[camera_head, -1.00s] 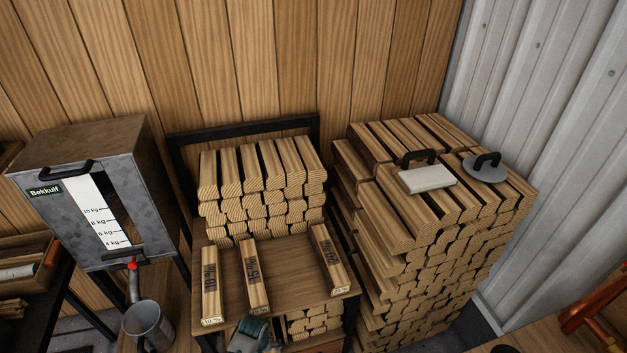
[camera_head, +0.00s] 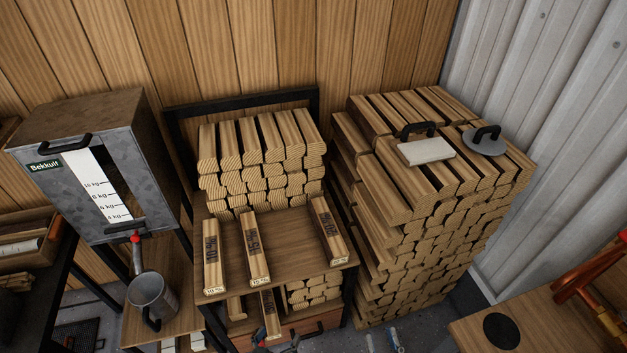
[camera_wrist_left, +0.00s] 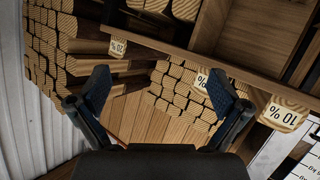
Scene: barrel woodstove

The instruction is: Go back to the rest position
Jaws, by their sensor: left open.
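My left gripper (camera_head: 276,341) is at the bottom edge of the head view, in front of the shelf's lower level. In the left wrist view its two dark blue fingertips (camera_wrist_left: 158,88) stand wide apart with nothing between them. Three labelled logs lie on the shelf top: left (camera_head: 212,258), middle (camera_head: 253,250) and right (camera_head: 327,230). Another labelled log (camera_head: 270,312) shows below the shelf top, just above the gripper in the picture. Two small bluish tips (camera_head: 384,342) at the bottom edge may be my right gripper; its jaws are not clear.
A shelf (camera_head: 290,240) carries stacked firewood (camera_head: 262,165). A metal hopper (camera_head: 90,180) and a metal cup (camera_head: 152,295) are at left. A wooden surface (camera_head: 560,320) is at lower right.

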